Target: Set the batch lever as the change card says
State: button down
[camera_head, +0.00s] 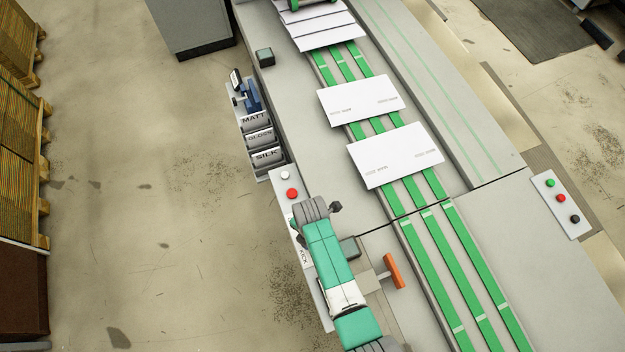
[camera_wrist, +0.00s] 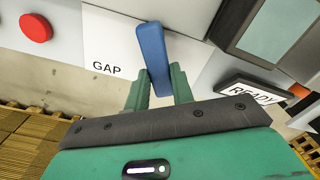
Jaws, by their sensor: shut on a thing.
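In the wrist view, my gripper (camera_wrist: 160,84) is shut on a blue lever handle (camera_wrist: 153,50), its two green fingers on either side of the handle's lower part. A white label reading GAP (camera_wrist: 106,68) is beside this handle. In the head view my arm covers the handle, and my fingers do not show. An orange lever handle (camera_head: 393,271) stands to the right of my arm, apart from it. I cannot make out a label reading batch or the text of a change card.
A red button (camera_wrist: 36,27) and a READY sign (camera_wrist: 250,93) are near the handle. Pockets marked MATT, GLOSS and SILK (camera_head: 265,157) line the machine's left side. White sheets (camera_head: 395,155) lie on the green belts. Open floor is at left.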

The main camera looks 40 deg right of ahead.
jog(key=c, duration=1.2)
grip_release()
notch_tip(320, 180, up, 8)
jog(key=shift+f+p, duration=0.1)
jog(key=shift+p, duration=0.25)
